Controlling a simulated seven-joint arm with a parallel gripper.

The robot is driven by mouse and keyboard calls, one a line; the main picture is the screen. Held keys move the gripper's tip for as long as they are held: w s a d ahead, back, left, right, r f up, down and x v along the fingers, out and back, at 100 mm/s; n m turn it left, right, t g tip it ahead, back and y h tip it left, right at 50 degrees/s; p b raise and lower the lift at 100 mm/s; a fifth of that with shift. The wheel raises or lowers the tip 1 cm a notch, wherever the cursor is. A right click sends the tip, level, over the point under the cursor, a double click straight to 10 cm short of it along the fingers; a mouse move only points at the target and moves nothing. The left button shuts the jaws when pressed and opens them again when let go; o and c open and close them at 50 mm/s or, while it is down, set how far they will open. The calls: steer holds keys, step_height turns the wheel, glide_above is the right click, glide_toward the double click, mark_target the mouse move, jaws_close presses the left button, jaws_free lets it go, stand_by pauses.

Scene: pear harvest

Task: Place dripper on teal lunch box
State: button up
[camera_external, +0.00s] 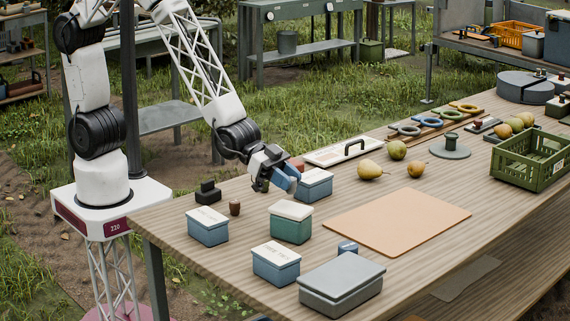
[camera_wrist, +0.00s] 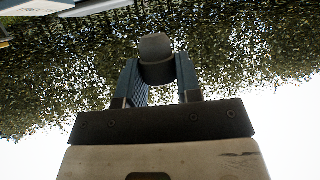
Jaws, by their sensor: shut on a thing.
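The teal lunch box (camera_external: 290,231) stands upright on the wooden table with a pale lid, and its top is bare. My gripper (camera_external: 284,178) is behind it and slightly left, above the table, beside a blue lunch box. In the wrist view my gripper (camera_wrist: 160,82) is shut on a small rounded thing, dark below with a grey top, which I take as the dripper (camera_wrist: 156,48). A reddish-brown piece (camera_external: 297,163) shows just behind the fingers in the external view; I cannot tell whether it is the held thing.
Blue lunch boxes (camera_external: 208,232) (camera_external: 276,269) (camera_external: 315,189) surround the teal one. A grey lidded box (camera_external: 341,286) is in front. A small brown cup (camera_external: 235,208) and a black block (camera_external: 208,193) stand at left. An orange mat (camera_external: 398,219) lies clear at right; pears lie behind it.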

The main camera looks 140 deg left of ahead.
mark_target(289, 192)
steer(key=shift+w+f, duration=0.1)
steer(key=shift+f, duration=1.65)
steer(key=shift+f, duration=0.2)
steer(key=o, duration=0.9)
steer(key=shift+r, duration=0.2)
steer(key=shift+s+d+r, duration=0.1)
steer(key=shift+s+r, duration=0.15)
steer(key=shift+s, duration=0.3)
steer(key=shift+v, duration=5.35)
steer(key=shift+r, duration=0.15)
